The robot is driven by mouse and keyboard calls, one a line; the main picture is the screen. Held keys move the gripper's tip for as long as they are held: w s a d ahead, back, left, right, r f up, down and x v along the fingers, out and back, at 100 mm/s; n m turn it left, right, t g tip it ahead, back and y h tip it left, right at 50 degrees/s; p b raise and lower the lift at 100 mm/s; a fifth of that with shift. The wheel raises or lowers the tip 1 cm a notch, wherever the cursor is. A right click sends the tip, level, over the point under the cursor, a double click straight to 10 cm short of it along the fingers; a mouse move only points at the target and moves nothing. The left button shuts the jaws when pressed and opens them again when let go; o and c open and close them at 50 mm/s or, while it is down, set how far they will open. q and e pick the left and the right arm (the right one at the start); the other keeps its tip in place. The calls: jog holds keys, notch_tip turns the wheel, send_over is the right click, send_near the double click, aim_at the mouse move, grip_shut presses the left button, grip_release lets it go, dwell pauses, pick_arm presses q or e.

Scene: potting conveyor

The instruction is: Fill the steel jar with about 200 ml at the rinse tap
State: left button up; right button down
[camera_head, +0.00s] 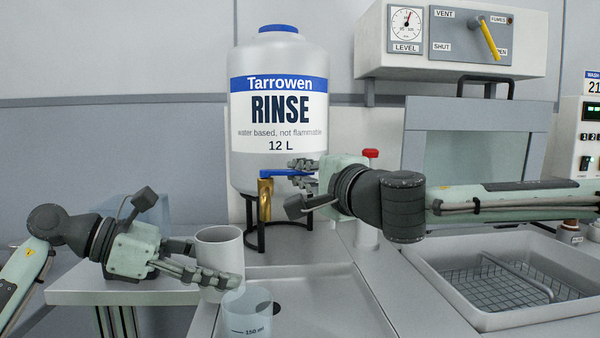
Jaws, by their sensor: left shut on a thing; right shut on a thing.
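The steel jar (222,255), a plain light-grey cylinder, is upright at centre left with its mouth up. My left gripper (212,268) is shut on it, one finger in front and the other partly hidden behind. The rinse tap (265,200) is brass with a blue lever (283,173), below the white Tarrowen RINSE container (279,160). My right gripper (303,173) is shut on the lever. The jar appears left of the tap outlet, not directly below it. I see no stream, and the jar's content is hidden.
A clear beaker (247,318) marked 150 ml stands in front of the jar, near my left fingertips. A black stand (252,240) carries the container. A red-topped post (369,185) is behind my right arm. A sink with a wire basket (500,285) is at right.

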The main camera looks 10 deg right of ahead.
jog(key=shift+s, duration=0.1)
jog(key=m+h, duration=0.1)
jog(key=h, duration=0.1)
jog(key=s+m+t+h, duration=0.1)
jog(key=m+h, duration=0.1)
jog(key=h, duration=0.1)
jog(key=s+a+m+h, duration=0.1)
jog(key=m+h, duration=0.1)
jog(key=h, duration=0.1)
jog(key=shift+s, duration=0.25)
jog(key=m+h, duration=0.1)
jog(key=s+m+h, duration=0.1)
jog(key=h, duration=0.1)
jog(key=a+m+h, duration=0.1)
jog(key=h, duration=0.1)
jog(key=shift+s+r+m+g, duration=0.1)
jog(key=shift+s+m+g, duration=0.1)
jog(key=shift+m+g, duration=0.15)
jog(key=shift+s+a+m+g+h, duration=0.2)
jog(key=shift+m+g+h, duration=0.15)
jog(key=shift+h, duration=0.2)
jog(key=shift+s+a+m+g+h, duration=0.1)
jog(key=shift+a+m+g+h, duration=0.15)
jog(key=shift+h, duration=0.3)
jog(key=shift+s+m+h, duration=0.1)
jog(key=shift+m+h, duration=0.25)
jog(key=shift+h, duration=0.05)
jog(key=shift+g+h, duration=0.3)
jog(key=shift+g, duration=0.05)
